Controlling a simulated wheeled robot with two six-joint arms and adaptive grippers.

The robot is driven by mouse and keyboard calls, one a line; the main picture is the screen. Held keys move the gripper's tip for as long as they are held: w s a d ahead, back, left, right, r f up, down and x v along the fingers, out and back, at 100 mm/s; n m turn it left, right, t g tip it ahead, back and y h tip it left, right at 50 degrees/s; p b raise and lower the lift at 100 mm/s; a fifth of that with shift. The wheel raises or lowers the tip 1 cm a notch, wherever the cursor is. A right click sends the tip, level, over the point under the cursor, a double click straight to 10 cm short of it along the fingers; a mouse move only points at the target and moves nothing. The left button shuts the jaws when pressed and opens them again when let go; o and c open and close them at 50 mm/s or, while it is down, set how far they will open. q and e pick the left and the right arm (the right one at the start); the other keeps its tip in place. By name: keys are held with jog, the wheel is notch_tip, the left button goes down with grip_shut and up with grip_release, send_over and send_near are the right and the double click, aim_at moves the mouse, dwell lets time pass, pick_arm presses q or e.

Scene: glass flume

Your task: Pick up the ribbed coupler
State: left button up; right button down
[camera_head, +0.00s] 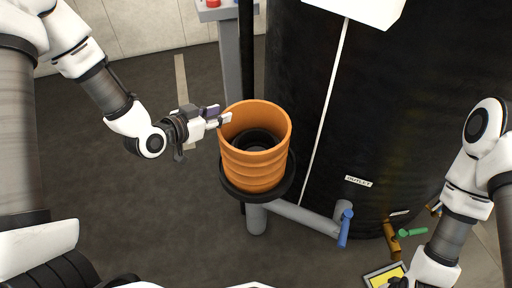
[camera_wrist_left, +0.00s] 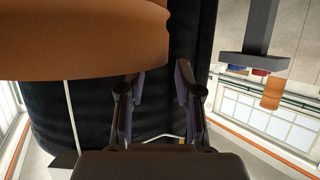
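The ribbed coupler (camera_head: 256,168) is an orange, open-topped ribbed cylinder. It stands upright on a round black base (camera_head: 284,180) beside the black tank, with a dark round part inside it. My left gripper (camera_head: 220,114) is at the coupler's left rim, and its fingertips overlap the rim in the head view; I cannot tell if they touch. In the left wrist view, the gripper (camera_wrist_left: 158,95) is open, with a gap between its fingers. The orange coupler (camera_wrist_left: 80,40) fills the upper left there, not between the fingers. My right gripper is mostly cut off at the bottom edge of the head view.
The large black tank (camera_head: 400,100) stands close behind and right of the coupler. A grey pipe with a blue valve handle (camera_head: 345,228) runs low at its foot. A grey post (camera_head: 229,60) stands behind. Floor to the left is clear.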

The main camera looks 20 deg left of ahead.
pick_arm(q)
jog(key=x, duration=0.3)
jog(key=shift+w+d+f, duration=0.1)
jog(key=shift+w+f, duration=0.1)
jog(key=shift+w, duration=0.05)
grip_shut()
jog(key=shift+r, duration=0.1)
jog(key=shift+r, duration=0.1)
